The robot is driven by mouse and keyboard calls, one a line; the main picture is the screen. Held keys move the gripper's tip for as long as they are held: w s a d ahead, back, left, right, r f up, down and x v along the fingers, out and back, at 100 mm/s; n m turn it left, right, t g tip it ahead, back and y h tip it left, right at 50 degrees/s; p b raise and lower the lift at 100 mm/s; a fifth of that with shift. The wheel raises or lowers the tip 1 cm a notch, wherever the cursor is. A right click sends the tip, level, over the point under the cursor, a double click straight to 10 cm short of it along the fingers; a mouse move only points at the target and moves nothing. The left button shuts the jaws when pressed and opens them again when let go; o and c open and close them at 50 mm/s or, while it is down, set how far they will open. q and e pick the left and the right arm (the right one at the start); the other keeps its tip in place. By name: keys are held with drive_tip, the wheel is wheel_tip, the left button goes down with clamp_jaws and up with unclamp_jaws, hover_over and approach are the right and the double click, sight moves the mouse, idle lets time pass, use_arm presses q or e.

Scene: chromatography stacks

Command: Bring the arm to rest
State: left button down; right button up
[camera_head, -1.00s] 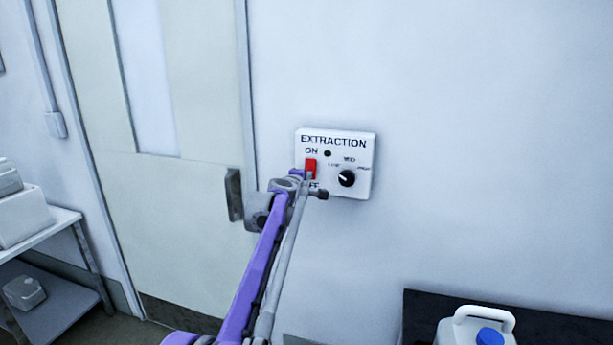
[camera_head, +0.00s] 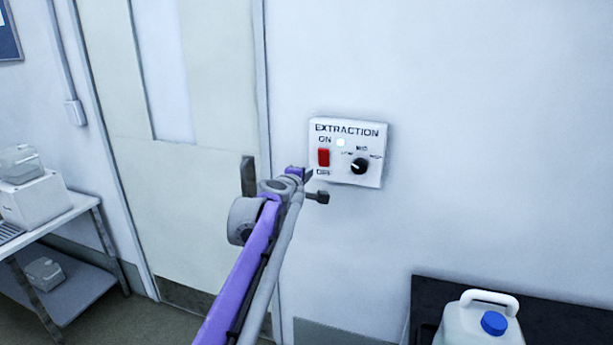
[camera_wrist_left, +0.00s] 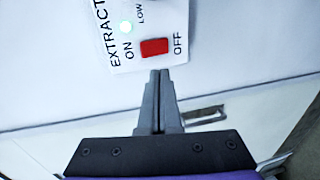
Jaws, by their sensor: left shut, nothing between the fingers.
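My left gripper (camera_head: 312,176) is just in front of the white EXTRACTION control box (camera_head: 374,178) on the wall, at its lower left. In the left wrist view the gripper (camera_wrist_left: 159,74) is shut and empty, its tips near the box's edge, beside the red switch (camera_wrist_left: 155,47). The switch also shows in the head view (camera_head: 323,157), uncovered, between the ON and OFF labels. A small indicator lamp (camera_head: 340,142) on the box is lit. A black knob (camera_head: 359,166) sits to its lower right. My right gripper is not in view.
A pale door (camera_head: 215,215) with a dark handle (camera_head: 248,176) stands behind my left arm. A shelf unit (camera_head: 75,205) with equipment is at the left. A white jug with a blue cap (camera_head: 494,323) stands at the lower right. The wall right of the box is clear.

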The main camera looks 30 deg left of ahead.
use_arm(q)
drive_tip(key=shift+s, duration=0.2)
idle(0.4)
